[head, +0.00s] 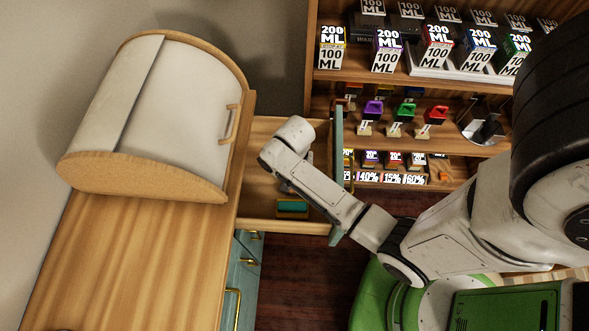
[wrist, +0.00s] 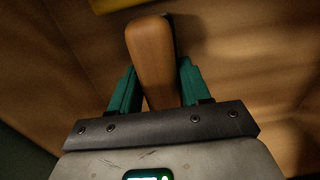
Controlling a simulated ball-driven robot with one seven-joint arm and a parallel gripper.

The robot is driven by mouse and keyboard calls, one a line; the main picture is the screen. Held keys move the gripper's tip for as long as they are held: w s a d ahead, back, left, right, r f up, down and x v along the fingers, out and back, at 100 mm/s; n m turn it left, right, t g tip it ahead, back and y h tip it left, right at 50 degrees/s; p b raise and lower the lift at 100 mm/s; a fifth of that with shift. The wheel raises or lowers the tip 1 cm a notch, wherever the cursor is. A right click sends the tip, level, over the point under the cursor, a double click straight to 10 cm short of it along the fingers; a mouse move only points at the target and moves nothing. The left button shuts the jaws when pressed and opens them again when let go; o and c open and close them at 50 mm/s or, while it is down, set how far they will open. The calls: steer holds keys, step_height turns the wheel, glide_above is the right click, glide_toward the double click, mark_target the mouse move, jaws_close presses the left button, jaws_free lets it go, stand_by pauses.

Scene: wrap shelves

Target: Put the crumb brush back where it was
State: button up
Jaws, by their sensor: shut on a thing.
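In the wrist view, my gripper (wrist: 158,70) has its teal fingers on both sides of a rounded wooden piece, which I take to be the crumb brush (wrist: 150,48). The fingers are shut on it. A dark strip shows along its right side; bristles cannot be made out. Wooden surfaces lie behind it. In the head view, my arm reaches over the open drawer (head: 268,184), and the arm's end hides much of the drawer's inside. The brush cannot be made out there.
A teal item (head: 292,206) with a yellowish edge is at the drawer's near end. A white roll-top bread box (head: 170,95) stands on the wooden counter (head: 135,260) to the left. Shelves of boxes (head: 388,50) and coloured-handled tools (head: 437,115) stand behind.

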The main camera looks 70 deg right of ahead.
steer(key=shift+f, duration=0.1)
steer(key=o, duration=1.1)
step_height(320, 180, up, 12)
steer(key=s+a+r+n+t, duration=0.1)
steer(key=s+a+r+n, duration=0.1)
steer(key=s+a+n, duration=0.5)
steer(key=a+n, duration=0.2)
steer(key=n, duration=0.4)
steer(key=shift+s+a+p, duration=0.2)
steer(key=shift+p, duration=0.1)
